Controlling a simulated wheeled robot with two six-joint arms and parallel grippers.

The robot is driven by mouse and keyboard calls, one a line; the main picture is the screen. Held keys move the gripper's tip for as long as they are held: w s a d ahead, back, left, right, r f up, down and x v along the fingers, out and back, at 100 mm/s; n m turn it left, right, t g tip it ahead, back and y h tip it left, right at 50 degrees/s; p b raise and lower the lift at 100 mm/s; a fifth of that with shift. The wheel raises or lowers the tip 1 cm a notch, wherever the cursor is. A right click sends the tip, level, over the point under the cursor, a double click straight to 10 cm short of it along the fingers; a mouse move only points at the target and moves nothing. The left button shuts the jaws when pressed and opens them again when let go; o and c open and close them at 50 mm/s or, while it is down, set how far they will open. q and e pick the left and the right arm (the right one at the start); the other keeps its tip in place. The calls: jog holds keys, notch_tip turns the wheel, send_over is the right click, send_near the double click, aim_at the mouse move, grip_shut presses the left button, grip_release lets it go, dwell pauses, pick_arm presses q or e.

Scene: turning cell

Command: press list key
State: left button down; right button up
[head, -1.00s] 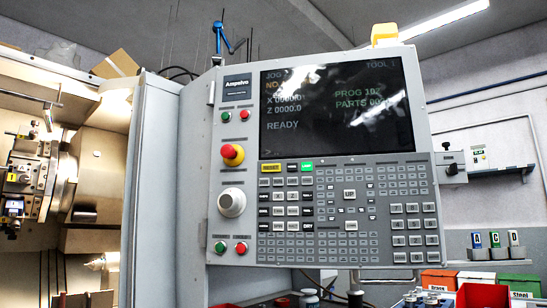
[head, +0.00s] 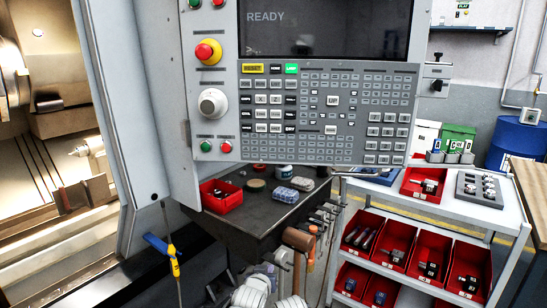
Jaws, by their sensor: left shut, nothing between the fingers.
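The control panel (head: 300,112) of the lathe fills the upper middle of the head view. Its keypad has many small grey keys, a yellow key (head: 252,68) at the upper left, and a lit green key (head: 291,68). Most labels are too small to read, so I cannot tell which key is the list key. The screen (head: 320,28) above shows READY. My left gripper (head: 262,271) is low at the bottom middle, well below the panel and apart from it. It is shut and empty. My right gripper does not show.
A red and yellow stop button (head: 208,52) and a grey dial (head: 213,103) sit left of the keys. Below are a dark bench (head: 262,215) with a red bin (head: 221,196), and a white cart (head: 425,205) with red bins. Space before the panel is clear.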

pick_arm(q)
jog(key=w+d+r+n+t+h+p, duration=0.1)
jog(key=w+r+t+h+p, duration=0.15)
jog(key=r+p, duration=0.85)
jog(key=w+r+t+h+p, duration=0.1)
jog(key=r+t+p, duration=0.25)
jog(key=r, duration=1.55)
jog(key=m+t+h+p, duration=0.1)
jog(key=t+h+p, duration=0.45)
jog(key=p, duration=0.45)
send_near(276, 84)
jog(key=s+d+r, duration=0.2)
jog(key=s+r, duration=0.4)
jog(key=shift+s+a+f+y, duration=0.15)
jog(key=shift+s+a+y, duration=0.05)
jog(key=shift+a+y, duration=0.1)
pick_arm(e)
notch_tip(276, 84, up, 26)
pick_arm(q)
jog(key=shift+w, duration=0.15)
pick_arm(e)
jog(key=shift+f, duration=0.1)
pick_arm(q)
jog(key=shift+w+d, duration=0.15)
jog(key=shift+w, duration=1.25)
jog(key=shift+w+d, duration=0.2)
jog(key=shift+w, duration=1.25)
jog(key=shift+w+d, duration=0.15)
jog(key=shift+w, duration=1.25)
jog(key=shift+w, duration=0.1)
